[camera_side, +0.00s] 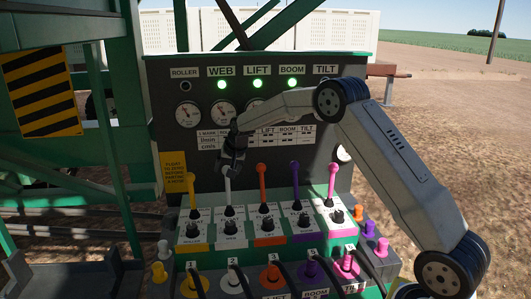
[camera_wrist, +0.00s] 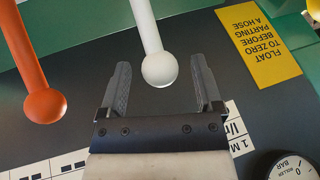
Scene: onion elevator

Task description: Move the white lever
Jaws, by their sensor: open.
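The white lever (camera_side: 228,186) stands in the row of coloured levers, second from the left, above the WEB label. In the wrist view its round white knob (camera_wrist: 159,69) sits between the tips of my gripper (camera_wrist: 162,90), with a gap on both sides. No contact between the fingers and the knob shows.
An orange lever (camera_side: 262,185) stands close beside the white one, and a yellow lever (camera_side: 192,190) on its other side. Purple (camera_side: 295,183) and pink (camera_side: 332,182) levers stand farther right. The gauge panel (camera_side: 330,100) rises behind. Coloured hose plugs and black hoses lie in front.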

